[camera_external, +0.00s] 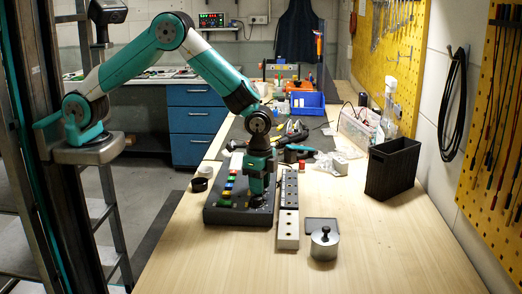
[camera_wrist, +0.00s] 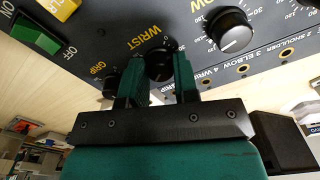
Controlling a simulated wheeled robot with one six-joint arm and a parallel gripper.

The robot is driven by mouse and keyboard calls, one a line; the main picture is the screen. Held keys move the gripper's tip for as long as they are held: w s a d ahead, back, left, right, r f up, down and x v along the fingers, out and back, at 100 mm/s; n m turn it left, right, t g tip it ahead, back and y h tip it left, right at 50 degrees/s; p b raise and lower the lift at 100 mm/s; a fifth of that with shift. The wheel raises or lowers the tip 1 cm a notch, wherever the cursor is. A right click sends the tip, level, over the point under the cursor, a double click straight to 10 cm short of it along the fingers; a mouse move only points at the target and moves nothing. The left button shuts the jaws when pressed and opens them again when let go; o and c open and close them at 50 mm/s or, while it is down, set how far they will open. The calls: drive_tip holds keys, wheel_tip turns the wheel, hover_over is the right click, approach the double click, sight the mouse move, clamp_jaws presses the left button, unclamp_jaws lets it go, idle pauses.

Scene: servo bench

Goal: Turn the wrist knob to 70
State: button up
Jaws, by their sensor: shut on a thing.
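The control panel (camera_external: 228,214) is a dark box on the wooden bench, with a row of coloured switches and black knobs. In the wrist view the wrist knob (camera_wrist: 159,64) sits beside the yellow WRIST label, between my two green fingers. My gripper (camera_wrist: 160,72) is shut on this knob. Its dial setting cannot be read, because the fingers and knob cover much of the scale. In the external view my gripper (camera_external: 257,198) reaches straight down onto the right part of the panel and hides the knob.
The grip knob (camera_wrist: 111,86) is close by on the left and the elbow knob (camera_wrist: 230,30) on the right. A green ON/OFF switch (camera_wrist: 36,35) is further left. A metal pot (camera_external: 324,246) and a black bin (camera_external: 392,170) stand right of the panel. The front bench is clear.

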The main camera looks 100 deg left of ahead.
drive_tip(key=n, duration=0.4)
drive_tip(key=shift+n, duration=0.4)
drive_tip(key=n+b, duration=0.1)
drive_tip(key=n, duration=0.2)
drive_tip(key=shift+n, duration=0.3)
drive_tip(key=n, duration=0.4)
drive_tip(key=shift+w, duration=0.1)
drive_tip(key=n, duration=0.4)
drive_tip(key=shift+r+n, duration=0.1)
drive_tip(key=shift+n, duration=0.2)
drive_tip(key=o, duration=0.9)
drive_tip(key=shift+o, duration=0.2)
wheel_tip(320, 180, up, 17)
drive_tip(key=b, duration=0.3)
drive_tip(key=shift+r, duration=0.2)
